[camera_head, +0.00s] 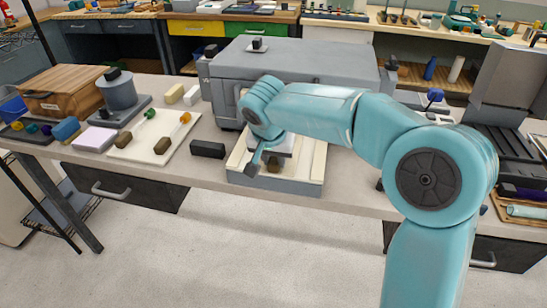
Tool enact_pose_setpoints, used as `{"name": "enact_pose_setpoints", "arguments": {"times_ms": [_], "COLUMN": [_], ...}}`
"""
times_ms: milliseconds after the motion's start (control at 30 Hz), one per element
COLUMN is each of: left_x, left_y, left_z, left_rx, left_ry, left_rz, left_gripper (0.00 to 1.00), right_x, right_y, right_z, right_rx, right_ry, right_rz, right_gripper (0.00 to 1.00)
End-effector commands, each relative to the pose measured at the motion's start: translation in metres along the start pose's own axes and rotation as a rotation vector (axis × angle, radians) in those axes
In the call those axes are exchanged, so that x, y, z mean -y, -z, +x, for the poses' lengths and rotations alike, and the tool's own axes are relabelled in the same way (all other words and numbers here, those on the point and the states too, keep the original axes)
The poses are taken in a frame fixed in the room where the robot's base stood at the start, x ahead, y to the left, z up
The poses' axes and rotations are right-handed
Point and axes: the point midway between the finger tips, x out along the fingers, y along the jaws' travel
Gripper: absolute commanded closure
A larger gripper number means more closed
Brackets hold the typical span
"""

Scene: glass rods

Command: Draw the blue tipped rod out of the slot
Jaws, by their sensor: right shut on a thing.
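My right gripper (262,160) reaches down from the right into a shallow grey tray (277,185) with pale side rails, at the front edge of the bench. It is shut on a rod's brown end block (274,166), which I take for the blue tipped rod. Its shaft and blue tip are hidden by my gripper and forearm, so I cannot tell how far it sits in the slot. Two similar rods, with a green tip (150,114) and an orange tip (186,118), lie on a white board (140,154) to the left. My left gripper is not in view.
A large grey case (300,62) stands close behind the tray. A black block (208,149) lies left of it. A small blue-topped item (436,95) stands behind my right arm. A pink-white block (95,139) and wooden box (62,90) are further left. Open floor lies in front.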

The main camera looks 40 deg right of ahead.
Motion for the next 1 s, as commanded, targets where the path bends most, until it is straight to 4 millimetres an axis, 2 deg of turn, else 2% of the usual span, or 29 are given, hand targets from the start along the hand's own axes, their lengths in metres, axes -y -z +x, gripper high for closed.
{"name": "enact_pose_setpoints", "arguments": {"times_ms": [67,100,200,567,667,1000], "left_x": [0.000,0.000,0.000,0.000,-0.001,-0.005], "left_y": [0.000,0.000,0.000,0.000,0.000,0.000], "left_z": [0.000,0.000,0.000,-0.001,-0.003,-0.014], "left_rx": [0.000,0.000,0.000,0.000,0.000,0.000], "left_ry": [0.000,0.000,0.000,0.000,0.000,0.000], "left_rz": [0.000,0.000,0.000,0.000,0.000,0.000], "left_gripper": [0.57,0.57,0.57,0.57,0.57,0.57], "right_x": [0.000,0.000,0.000,0.000,0.001,0.001], "right_y": [0.001,0.001,0.001,0.000,0.001,0.002], "right_z": [0.000,0.000,0.000,-0.006,-0.021,-0.104], "right_rx": [0.000,0.000,0.000,-0.001,-0.003,-0.003], "right_ry": [0.000,0.000,0.000,0.001,0.003,0.004], "right_rz": [0.001,0.001,0.001,0.001,0.000,0.000], "right_gripper": [1.00,0.68,0.41,0.41,0.41,0.41]}}
